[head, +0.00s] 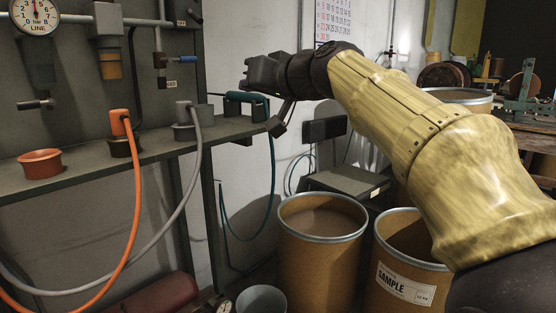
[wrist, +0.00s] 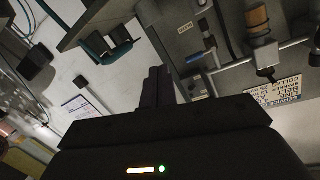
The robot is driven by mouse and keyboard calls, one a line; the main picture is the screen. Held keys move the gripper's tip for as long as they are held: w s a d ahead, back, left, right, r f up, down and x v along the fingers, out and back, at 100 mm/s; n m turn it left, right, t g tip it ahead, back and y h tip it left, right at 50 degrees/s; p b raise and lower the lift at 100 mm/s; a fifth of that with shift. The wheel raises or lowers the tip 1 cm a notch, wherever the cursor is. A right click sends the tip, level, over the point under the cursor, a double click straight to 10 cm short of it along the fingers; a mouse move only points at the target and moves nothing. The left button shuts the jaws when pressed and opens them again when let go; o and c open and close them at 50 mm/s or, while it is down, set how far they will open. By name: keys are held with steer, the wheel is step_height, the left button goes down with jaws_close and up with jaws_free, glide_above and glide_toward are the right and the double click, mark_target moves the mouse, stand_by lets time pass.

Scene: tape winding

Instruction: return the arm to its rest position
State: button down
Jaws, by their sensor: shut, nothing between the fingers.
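My arm reaches in from the right in the head view, and its yellow-tan sleeve (head: 400,120) slopes up to the left. My black gripper (head: 248,78) is at the arm's far end, above the right end of the grey shelf and near the grey panel. In the wrist view my gripper's fingers (wrist: 158,86) are together and hold nothing. Whether they touch anything behind them cannot be told.
The grey shelf (head: 80,166) carries an orange cup (head: 41,163), an orange hose (head: 133,190), a grey hose (head: 187,200) and a teal hose (head: 272,165). A pressure gauge (head: 36,14) is above. Open drums (head: 318,255) (head: 405,285) stand below my arm.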

steer(key=s+d+f+m+g+h+p, duration=0.1)
steer(key=d+f+m+g+h+p, duration=0.3)
steer(key=f, duration=0.7)
steer(key=d+f+n+h+p, duration=0.1)
steer(key=d+f+h+p, duration=0.15)
steer(key=d+f, duration=0.65)
steer(key=s+d+f+m+g+h+p, duration=0.1)
steer(key=s+d+f+g+h+p, duration=0.2)
steer(key=s+f, duration=0.75)
steer(key=s+d+f+g+h+p, duration=0.1)
steer(key=s+d+f+g+p, duration=0.25)
steer(key=s+f, duration=0.65)
step_height(320, 180, up, 39)
steer(key=p, duration=3.7)
steer(key=shift+d+t, duration=0.35)
steer(key=shift+d, duration=0.05)
steer(key=shift+r, duration=0.1)
